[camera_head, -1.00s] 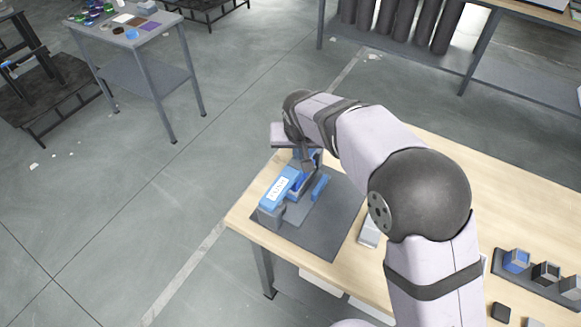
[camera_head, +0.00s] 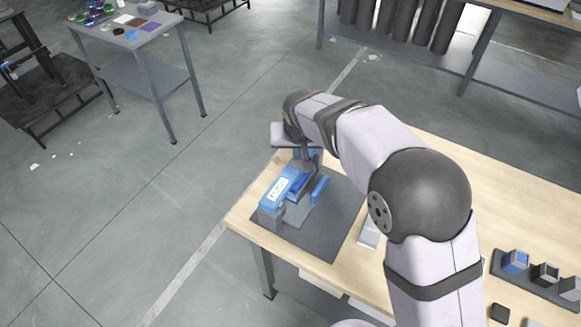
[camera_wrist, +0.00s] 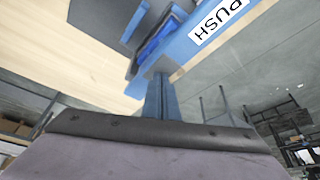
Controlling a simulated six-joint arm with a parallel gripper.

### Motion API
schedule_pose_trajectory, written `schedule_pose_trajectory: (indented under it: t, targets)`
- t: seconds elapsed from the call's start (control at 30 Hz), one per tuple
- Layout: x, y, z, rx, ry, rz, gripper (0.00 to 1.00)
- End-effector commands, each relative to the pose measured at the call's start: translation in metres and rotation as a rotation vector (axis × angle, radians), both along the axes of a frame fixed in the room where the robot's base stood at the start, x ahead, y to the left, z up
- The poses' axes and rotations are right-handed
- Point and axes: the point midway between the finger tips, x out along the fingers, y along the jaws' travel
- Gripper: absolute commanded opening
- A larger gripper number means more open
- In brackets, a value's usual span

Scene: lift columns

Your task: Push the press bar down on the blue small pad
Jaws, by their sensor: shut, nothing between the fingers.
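The blue press bar (camera_head: 271,200) carries a white PUSH label and lies over a grey base on a dark mat. It also fills the top of the wrist view (camera_wrist: 180,50). A smaller blue piece (camera_head: 298,184) shows beside the bar, possibly the blue small pad; the bar and my gripper partly hide this area. My gripper (camera_head: 307,167) is shut and empty, pointing down at the far end of the bar. In the wrist view its fingers (camera_wrist: 160,78) reach the bar's edge; whether they press on it I cannot tell.
A separate blue strip (camera_head: 319,188) lies right of the press on the dark mat (camera_head: 335,225). A light block (camera_head: 369,233) lies on the wooden table (camera_head: 440,150). A dark rack (camera_head: 535,284) with several cubes stands at the right. The table's left edge is close.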

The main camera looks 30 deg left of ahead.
Motion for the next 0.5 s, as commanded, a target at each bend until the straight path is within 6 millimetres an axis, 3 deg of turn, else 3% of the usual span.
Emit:
schedule_pose_trajectory:
  t: [0.5]
  targets:
    - [0.0,0.0,0.046,0.002,-0.001,0.0,0.0]
